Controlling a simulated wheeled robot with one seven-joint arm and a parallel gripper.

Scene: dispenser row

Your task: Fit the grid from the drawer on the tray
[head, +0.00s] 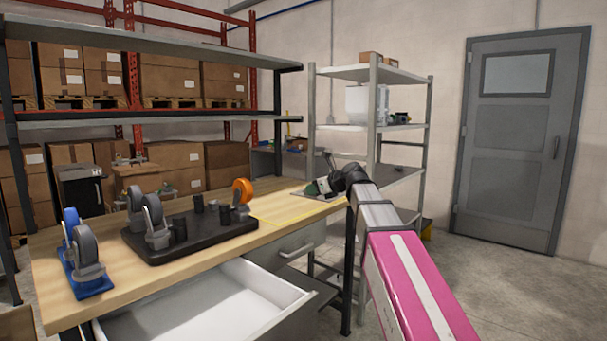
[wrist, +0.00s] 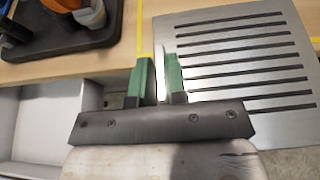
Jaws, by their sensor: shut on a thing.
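The grid (wrist: 240,70) is a flat grey metal plate with several dark parallel slots, at the right of the wrist view. My gripper (wrist: 159,62) has green fingers, shut on the grid's near left edge. In the head view my gripper (head: 322,186) is at the right end of the workbench; the grid is mostly hidden there. The drawer (head: 215,305) under the bench is pulled open, and its visible inside is empty. It also shows in the wrist view (wrist: 40,125). A black tray (head: 185,250) on the bench carries castors and small dark cylinders.
The wooden workbench (head: 110,275) has yellow tape lines at its right part, where the top is bare. A blue castor stand (head: 88,285) is at its left end. A grey shelf unit (head: 372,130) stands behind my arm, and a closed door (head: 520,150) is at the right.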

